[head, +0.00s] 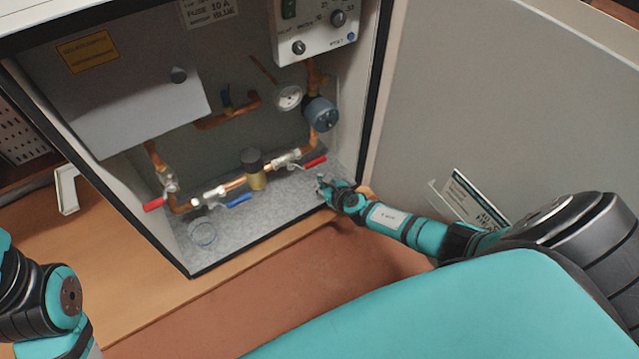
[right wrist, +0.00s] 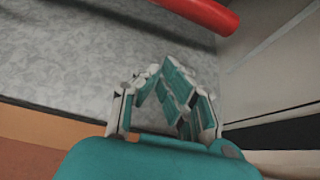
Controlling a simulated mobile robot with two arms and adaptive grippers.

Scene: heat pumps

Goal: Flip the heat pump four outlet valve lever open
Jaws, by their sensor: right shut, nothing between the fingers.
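An open cabinet holds copper pipes with several small lever valves. A red lever (head: 315,162) sits on the right valve (head: 286,160), a blue lever (head: 239,201) on the middle valve, and another red lever (head: 155,204) on the left valve. I cannot tell from labels which is the outlet valve of pump four. My right gripper (head: 325,184) is shut and empty, low inside the cabinet's front right, just below the right red lever and apart from it. In the right wrist view the gripper (right wrist: 176,88) is below a red lever (right wrist: 205,12). My left gripper is out of view.
The cabinet's open door (head: 480,110) stands on the right, behind my right arm. A brass-bodied part (head: 256,178) and a gauge (head: 288,97) are on the pipes.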

